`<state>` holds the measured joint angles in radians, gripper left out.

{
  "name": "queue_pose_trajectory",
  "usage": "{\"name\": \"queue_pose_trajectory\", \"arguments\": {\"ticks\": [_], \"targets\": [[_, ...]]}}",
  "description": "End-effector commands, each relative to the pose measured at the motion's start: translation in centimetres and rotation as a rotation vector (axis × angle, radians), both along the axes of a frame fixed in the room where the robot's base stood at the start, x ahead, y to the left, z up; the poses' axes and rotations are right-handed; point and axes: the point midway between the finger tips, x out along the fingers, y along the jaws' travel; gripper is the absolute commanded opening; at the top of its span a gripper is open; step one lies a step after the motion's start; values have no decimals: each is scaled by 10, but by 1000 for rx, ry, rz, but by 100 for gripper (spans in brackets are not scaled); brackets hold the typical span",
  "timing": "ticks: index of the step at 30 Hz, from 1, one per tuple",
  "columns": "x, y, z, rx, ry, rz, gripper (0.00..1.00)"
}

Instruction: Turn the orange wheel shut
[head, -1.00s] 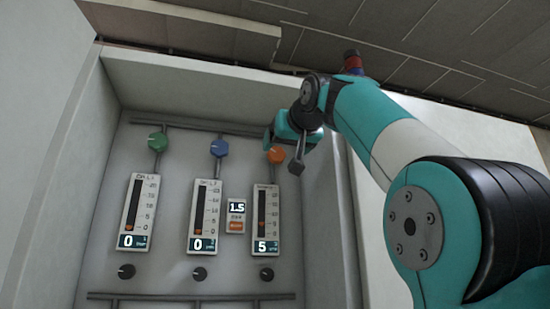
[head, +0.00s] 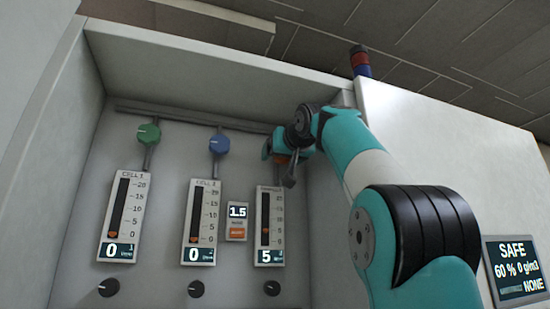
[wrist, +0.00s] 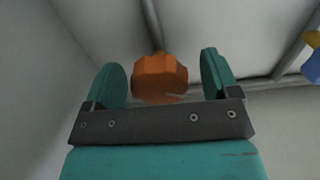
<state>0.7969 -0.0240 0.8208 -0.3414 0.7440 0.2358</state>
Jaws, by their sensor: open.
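The orange wheel (wrist: 160,78) sits between the two open fingers of my gripper (wrist: 163,82) in the wrist view. Gaps show on both sides of it, wider on the right, so neither finger appears to touch it. In the head view my gripper (head: 280,160) is at the right-hand pipe, and only a sliver of the orange wheel shows behind it. Below the wheel, the right flow meter (head: 269,225) reads 5.
A green wheel (head: 148,133) and a blue wheel (head: 219,145) top meters reading 0. Black knobs (head: 195,289) sit below. A small display (head: 237,211) shows 1.5. The cabinet's side wall is close right of my gripper. A screen (head: 517,268) reads SAFE.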

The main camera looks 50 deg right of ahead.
Motion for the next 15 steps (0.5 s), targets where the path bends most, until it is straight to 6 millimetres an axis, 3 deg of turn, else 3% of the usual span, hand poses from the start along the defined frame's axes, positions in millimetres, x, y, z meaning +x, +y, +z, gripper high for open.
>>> {"name": "queue_pose_trajectory", "arguments": {"ticks": [14, 15], "targets": [[3, -12, 0, 1, 1, -7, 81], [3, -12, 0, 0, 0, -7, 74]]}}
